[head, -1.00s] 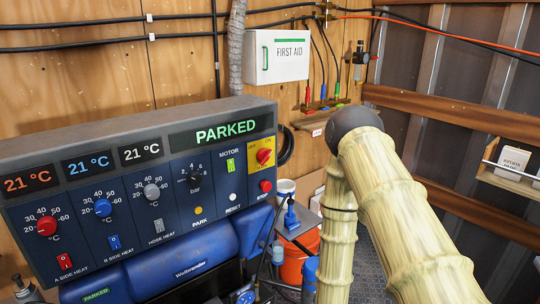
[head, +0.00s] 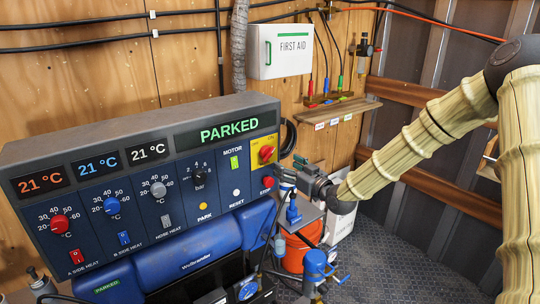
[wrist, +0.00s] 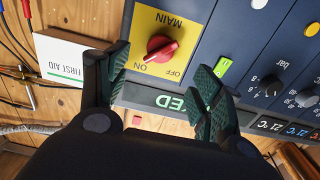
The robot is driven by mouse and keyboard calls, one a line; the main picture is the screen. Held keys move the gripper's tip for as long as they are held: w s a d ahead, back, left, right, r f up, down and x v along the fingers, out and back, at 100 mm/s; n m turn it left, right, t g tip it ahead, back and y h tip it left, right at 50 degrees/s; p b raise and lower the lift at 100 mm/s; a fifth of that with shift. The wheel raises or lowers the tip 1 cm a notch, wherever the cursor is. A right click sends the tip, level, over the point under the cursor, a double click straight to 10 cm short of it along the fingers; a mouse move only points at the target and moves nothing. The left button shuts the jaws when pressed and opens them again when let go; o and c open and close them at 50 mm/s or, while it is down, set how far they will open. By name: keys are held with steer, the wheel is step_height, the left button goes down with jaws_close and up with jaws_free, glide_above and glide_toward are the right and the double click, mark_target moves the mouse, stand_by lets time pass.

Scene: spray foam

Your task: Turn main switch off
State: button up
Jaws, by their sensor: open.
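The main switch (head: 266,153) is a red rotary knob on a yellow plate at the right end of the blue control panel (head: 150,190). In the wrist view the knob (wrist: 161,48) appears upside down, with its white mark towards the ON label. My gripper (head: 284,170) is beside the panel's right end, just right of and below the knob in the head view. In the wrist view my gripper (wrist: 163,75) is open, its dark fingers spread on either side of the knob, apart from it, with nothing between them.
The panel display (head: 229,129) reads PARKED. A green motor switch (head: 234,162) and a red stop button (head: 268,182) are close to the knob. A first aid box (head: 280,50) hangs on the wooden wall. An orange bucket (head: 300,250) stands below my gripper.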

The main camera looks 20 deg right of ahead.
mark_target(270, 156)
steer(key=shift+p+x, duration=2.1)
steer(key=shift+x, duration=2.85)
steer(key=shift+f, duration=0.15)
